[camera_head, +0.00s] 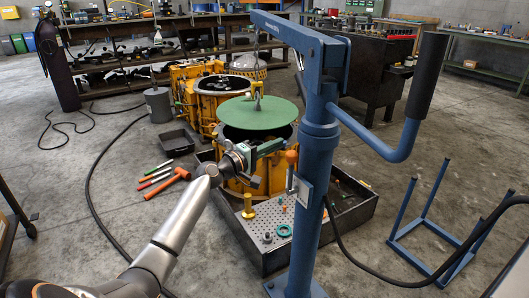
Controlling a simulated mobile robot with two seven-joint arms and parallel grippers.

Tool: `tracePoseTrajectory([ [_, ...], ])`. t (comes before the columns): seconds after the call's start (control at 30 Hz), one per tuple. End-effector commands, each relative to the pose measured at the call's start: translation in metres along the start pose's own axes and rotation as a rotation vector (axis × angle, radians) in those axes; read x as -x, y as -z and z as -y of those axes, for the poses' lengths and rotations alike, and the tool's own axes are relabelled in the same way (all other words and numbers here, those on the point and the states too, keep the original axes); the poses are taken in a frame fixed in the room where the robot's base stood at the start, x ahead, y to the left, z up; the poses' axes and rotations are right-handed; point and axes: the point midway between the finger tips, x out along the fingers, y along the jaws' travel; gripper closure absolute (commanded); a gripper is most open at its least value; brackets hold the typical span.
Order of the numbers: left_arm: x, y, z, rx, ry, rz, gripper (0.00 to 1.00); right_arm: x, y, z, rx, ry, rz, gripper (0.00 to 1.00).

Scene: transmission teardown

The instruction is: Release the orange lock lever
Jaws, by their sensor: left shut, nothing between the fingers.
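The orange lock lever (291,157) shows as an orange knob on a short upright stem, at the left side of the blue crane column (320,130). A pale bracket plate (302,192) is fixed to the column just below it. My left arm comes in from the lower left, and my left gripper (279,146) is shut and empty beside the knob, on its left and slightly above. I cannot tell whether it touches the knob. My right gripper is not in view.
A green round plate (257,110) hangs from the crane hook above a yellow housing (240,185). A blue crane handle (395,140) sticks out at right. An orange hammer (168,184) lies on the floor.

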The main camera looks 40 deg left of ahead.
Motion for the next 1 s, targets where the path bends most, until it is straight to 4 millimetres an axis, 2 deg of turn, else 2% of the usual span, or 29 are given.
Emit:
tracePoseTrajectory([
  [0.1,0.007,-0.017,0.0,0.001,0.002,0.004,1.0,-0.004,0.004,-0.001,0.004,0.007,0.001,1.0],
  [0.3,0.013,-0.033,0.0,0.002,0.002,0.003,1.0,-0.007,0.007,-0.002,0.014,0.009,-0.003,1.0],
  [0.83,0.015,-0.039,0.0,-0.003,0.0,0.002,1.0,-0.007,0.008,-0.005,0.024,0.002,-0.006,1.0],
  [1.0,0.014,-0.047,-0.002,-0.032,-0.005,0.003,1.0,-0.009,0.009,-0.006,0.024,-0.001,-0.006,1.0],
])
